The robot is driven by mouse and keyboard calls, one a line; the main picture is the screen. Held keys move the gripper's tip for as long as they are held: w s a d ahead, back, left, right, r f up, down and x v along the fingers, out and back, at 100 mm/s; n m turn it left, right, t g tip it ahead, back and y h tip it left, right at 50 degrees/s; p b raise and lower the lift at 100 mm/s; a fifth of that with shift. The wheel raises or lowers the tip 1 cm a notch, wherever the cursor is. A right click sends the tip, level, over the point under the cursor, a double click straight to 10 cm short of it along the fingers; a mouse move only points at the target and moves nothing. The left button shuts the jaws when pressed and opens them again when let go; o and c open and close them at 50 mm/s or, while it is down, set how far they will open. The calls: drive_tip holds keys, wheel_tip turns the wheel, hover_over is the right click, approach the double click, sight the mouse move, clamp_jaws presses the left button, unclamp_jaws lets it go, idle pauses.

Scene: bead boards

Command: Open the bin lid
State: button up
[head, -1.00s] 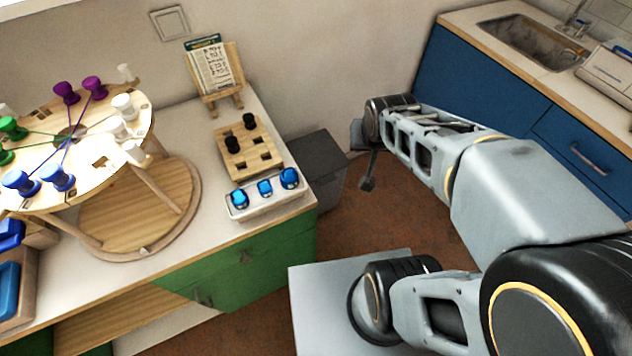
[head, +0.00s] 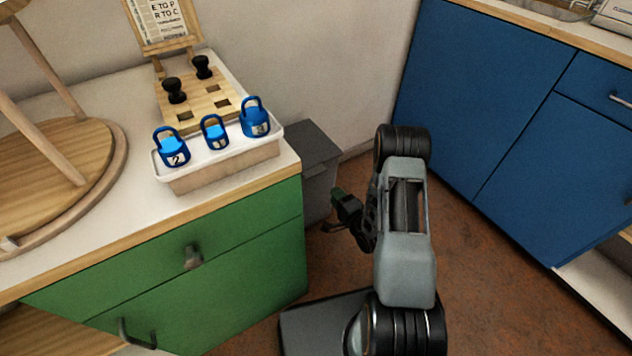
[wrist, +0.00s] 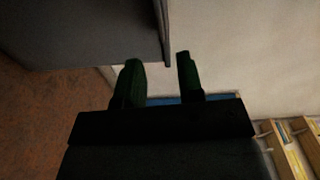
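The grey bin (head: 318,187) stands on the floor in the head view, between the green cabinet and the wall. Its flat lid (head: 315,146) lies shut on top; the cabinet and the blue-handled items' tray hide part of the bin. My gripper (head: 335,203) is just right of the bin, below lid height. In the wrist view, its two dark fingers (wrist: 158,72) are apart with nothing between them. A dark grey surface, apparently the bin (wrist: 90,28), fills the upper left there, and its edge ends near the fingertips. I cannot tell whether they touch it.
The green cabinet (head: 245,260) stands left of the bin. Its top carries a white tray (head: 225,170) with blue-handled weights and a wooden peg board (head: 215,104). Blue cabinets (head: 470,100) stand at the right.

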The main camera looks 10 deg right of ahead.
sight(315, 172)
drive_tip(key=b+x, duration=0.4)
drive_tip(key=x, duration=0.9)
drive_tip(key=shift+w+a+f, duration=0.1)
drive_tip(key=shift+w+f, duration=0.1)
clamp_jaws()
